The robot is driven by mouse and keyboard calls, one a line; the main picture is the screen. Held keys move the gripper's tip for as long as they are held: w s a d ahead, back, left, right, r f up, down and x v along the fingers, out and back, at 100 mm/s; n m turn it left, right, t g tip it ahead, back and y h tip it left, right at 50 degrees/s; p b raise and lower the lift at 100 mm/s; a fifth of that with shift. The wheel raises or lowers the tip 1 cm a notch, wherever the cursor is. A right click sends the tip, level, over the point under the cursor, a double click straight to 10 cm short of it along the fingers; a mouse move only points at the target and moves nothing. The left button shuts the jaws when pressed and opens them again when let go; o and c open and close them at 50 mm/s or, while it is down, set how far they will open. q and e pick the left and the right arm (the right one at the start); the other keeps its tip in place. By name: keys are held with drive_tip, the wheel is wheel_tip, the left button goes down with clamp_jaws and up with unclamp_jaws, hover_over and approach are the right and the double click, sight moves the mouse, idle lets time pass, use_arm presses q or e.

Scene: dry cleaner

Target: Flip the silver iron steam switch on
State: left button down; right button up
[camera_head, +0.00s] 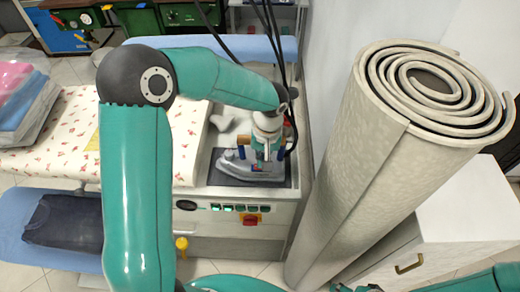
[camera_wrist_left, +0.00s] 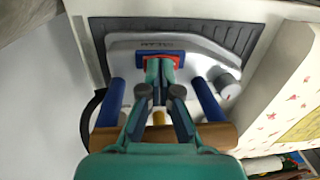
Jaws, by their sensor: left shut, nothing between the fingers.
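The silver iron (camera_head: 237,168) rests flat on a dark pad (camera_head: 222,177) at the right end of the ironing station. In the left wrist view the iron's silver body (camera_wrist_left: 120,48) carries a lettered label and, just below it, a red switch (camera_wrist_left: 175,59) in a blue frame. The iron has blue posts (camera_wrist_left: 207,100) and a brown handle (camera_wrist_left: 215,133). My left gripper (camera_wrist_left: 159,68) is shut and empty, reaching past the handle between the posts. Its fingertips are over the switch and cover much of it; I cannot tell contact or the switch's position.
A rolled beige carpet (camera_head: 365,150) leans close on the right, beside a white cabinet (camera_head: 468,205). The flowered ironing board (camera_head: 55,135) lies left, with folded packs (camera_head: 22,98) on it. A panel with green switches and a red knob (camera_head: 250,219) is on the station's front.

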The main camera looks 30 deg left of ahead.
sight(256, 166)
use_arm(q)
drive_tip(key=r+p, duration=0.2)
drive_tip(key=r, duration=0.2)
drive_tip(key=shift+a+r, duration=0.1)
drive_tip(key=shift+a, duration=0.1)
wheel_tip(256, 166, up, 10)
drive_tip(key=a+b, duration=0.1)
drive_tip(key=shift+s+f+b, duration=0.25)
drive_tip(key=shift+s+b, duration=0.05)
drive_tip(key=shift+s, duration=0.1)
